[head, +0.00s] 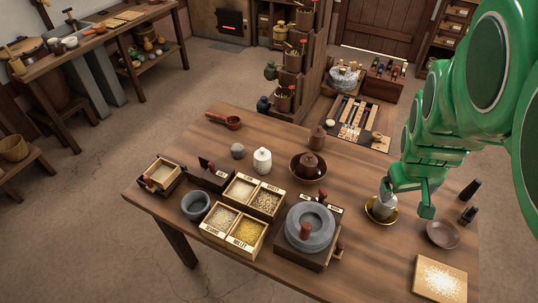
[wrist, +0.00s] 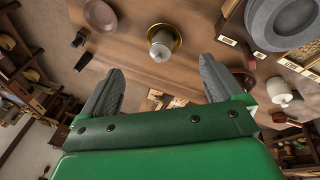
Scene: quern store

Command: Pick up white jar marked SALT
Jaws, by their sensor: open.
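A white lidded jar (head: 262,161) stands upright near the middle of the table; it also shows at the right of the wrist view (wrist: 279,91). A second pale vessel (head: 384,208) stands on a gold saucer (head: 371,214), and the wrist view shows it (wrist: 161,45) with a knobbed top. I cannot read SALT on either one. My gripper (head: 407,201) is open and empty, close to the saucer vessel and well right of the white jar. In the wrist view the two fingers (wrist: 158,86) are wide apart, with the saucer vessel beyond them.
Bare wood lies between the teapot and the saucer.

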